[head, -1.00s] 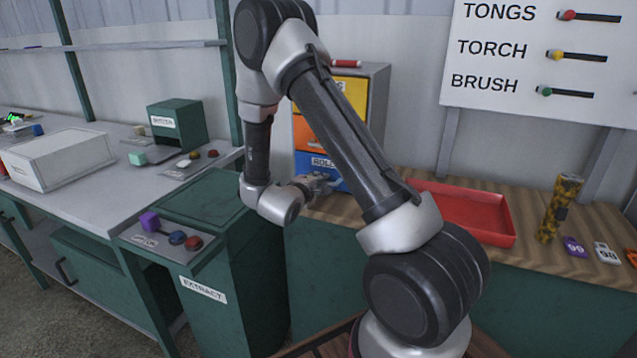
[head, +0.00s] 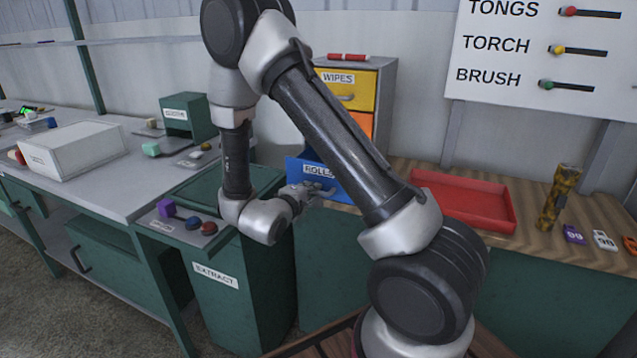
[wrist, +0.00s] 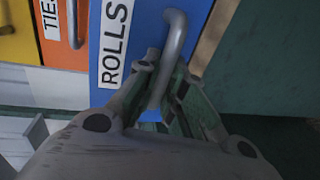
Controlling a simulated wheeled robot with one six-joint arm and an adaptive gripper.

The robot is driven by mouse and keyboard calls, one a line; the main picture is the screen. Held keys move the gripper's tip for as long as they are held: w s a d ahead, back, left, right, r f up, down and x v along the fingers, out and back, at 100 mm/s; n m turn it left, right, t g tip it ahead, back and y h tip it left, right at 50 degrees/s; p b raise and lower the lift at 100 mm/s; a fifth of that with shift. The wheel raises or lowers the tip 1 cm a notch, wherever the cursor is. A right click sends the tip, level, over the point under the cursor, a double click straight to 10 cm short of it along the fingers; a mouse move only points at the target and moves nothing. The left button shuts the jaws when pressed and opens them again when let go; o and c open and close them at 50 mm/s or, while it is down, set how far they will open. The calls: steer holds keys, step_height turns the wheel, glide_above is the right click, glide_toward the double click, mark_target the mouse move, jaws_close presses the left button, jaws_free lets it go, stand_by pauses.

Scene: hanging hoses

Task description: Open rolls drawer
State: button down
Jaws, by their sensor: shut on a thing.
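The blue rolls drawer (head: 309,171) is the bottom drawer of a small cabinet (head: 385,95) on the wooden bench. It stands out from the cabinet front, pulled toward me. Its blue front and ROLLS label also show in the wrist view (wrist: 115,45). My gripper (head: 325,190) is at the drawer front. In the wrist view my gripper (wrist: 168,95) has its fingers on both sides of the drawer's grey bar handle (wrist: 175,40), shut on it. My arm hides part of the drawer and cabinet in the head view.
Above are the yellow WIPES drawer (head: 345,90) and an orange drawer (head: 362,123), both closed. A red marker (head: 348,57) lies on top. A red tray (head: 465,203) is to the right. A green EXTRACT bin (head: 240,285) stands at the left, below the drawer.

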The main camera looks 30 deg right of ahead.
steer(key=v, duration=0.2)
steer(key=f+v, duration=0.1)
steer(key=v, duration=0.1)
steer(key=shift+s+a, duration=0.3)
steer(key=shift+a, duration=0.1)
steer(key=c, duration=1.5)
jaws_free()
steer(key=v, duration=1.2)
